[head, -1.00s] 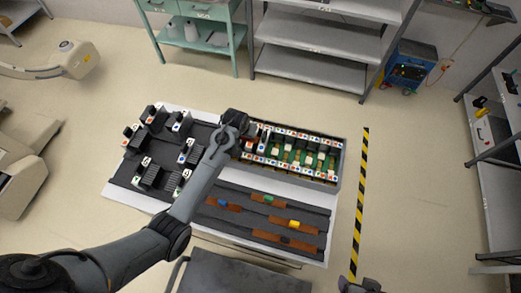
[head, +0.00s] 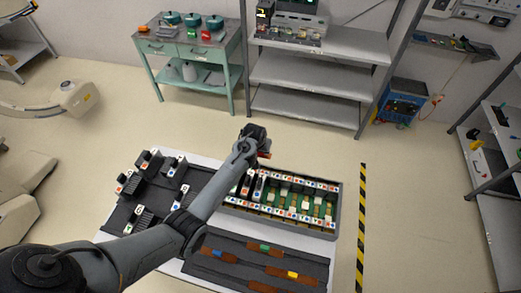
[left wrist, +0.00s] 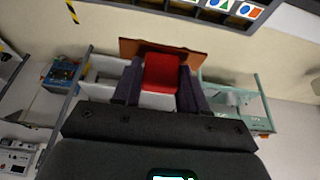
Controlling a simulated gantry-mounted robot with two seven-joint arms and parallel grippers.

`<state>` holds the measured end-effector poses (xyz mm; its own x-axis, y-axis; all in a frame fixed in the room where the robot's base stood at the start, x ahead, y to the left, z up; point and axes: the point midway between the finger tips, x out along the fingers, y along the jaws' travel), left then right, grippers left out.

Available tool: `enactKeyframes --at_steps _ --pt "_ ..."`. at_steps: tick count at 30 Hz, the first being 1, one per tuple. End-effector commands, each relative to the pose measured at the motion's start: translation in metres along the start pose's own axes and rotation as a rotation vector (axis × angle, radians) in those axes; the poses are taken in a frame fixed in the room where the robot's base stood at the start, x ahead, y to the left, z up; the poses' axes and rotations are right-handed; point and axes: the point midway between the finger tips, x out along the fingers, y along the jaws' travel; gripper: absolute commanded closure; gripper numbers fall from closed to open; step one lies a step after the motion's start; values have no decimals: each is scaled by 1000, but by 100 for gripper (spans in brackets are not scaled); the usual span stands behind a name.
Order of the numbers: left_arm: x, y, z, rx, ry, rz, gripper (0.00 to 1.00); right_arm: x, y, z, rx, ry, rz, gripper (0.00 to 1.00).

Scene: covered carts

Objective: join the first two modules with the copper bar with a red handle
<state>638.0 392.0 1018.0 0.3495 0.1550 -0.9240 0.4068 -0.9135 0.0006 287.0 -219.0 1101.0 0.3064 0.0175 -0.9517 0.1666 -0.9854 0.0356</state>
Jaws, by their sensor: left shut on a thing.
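My left gripper (head: 262,150) is shut on the red handle (left wrist: 162,72) of a copper bar (left wrist: 130,47). In the left wrist view the handle sits between the fingers, with the copper-brown bar across beyond them. In the head view the red handle (head: 265,155) shows just past the far edge of the module tray (head: 338,212), apparently raised. Black modules (head: 259,188) stand side by side at the tray's left end, partly hidden by my left arm. My right gripper is in neither current view.
More bars lie on the dark front rack, with blue (head: 216,252), green (head: 265,247) and yellow (head: 292,274) handles. Several loose modules (head: 135,220) stand on the dark mat at left. A grey shelf (head: 305,100) stands behind, with open floor between.

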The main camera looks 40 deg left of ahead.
Motion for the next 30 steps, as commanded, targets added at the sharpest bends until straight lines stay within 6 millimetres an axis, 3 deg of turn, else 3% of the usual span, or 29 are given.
enactKeyframes --at_steps 11,30 --pt "-3 1 -1 -1 1 1 89 -9 -1 -3 5 0 -4 28" --pt "40 1 17 -1 0 1 89 19 -1 7 1 -1 0 28"
